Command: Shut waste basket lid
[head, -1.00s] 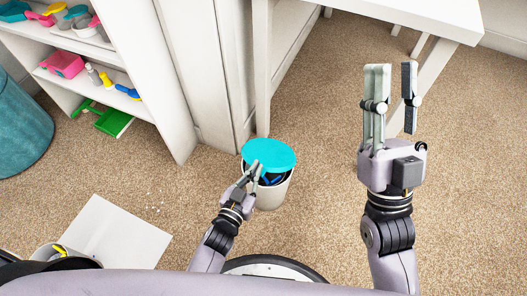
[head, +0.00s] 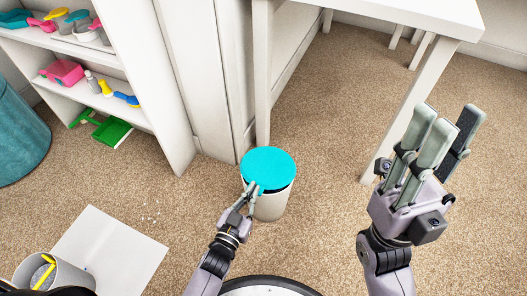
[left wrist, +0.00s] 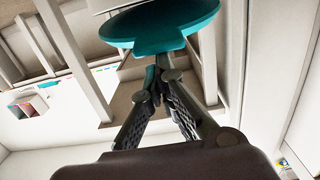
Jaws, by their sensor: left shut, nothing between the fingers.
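The waste basket (head: 272,206) is a white bin on the carpet in the middle of the head view. Its round teal lid (head: 268,165) lies over the top and hides what is inside. A thin dark gap shows under the lid's near right edge. My left gripper (head: 255,186) is shut and empty, its fingertips at the lid's near edge. In the left wrist view the shut fingertips (left wrist: 160,66) are at the tab of the teal lid (left wrist: 165,28). My right gripper (head: 448,114) is open and empty, raised at the right, away from the basket.
A white table (head: 375,12) stands behind the basket to the right. A white shelf unit (head: 160,120) with small items is at the left. A white sheet (head: 115,250) and a pail with a yellow handle (head: 48,270) are at lower left. Carpet to the right is clear.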

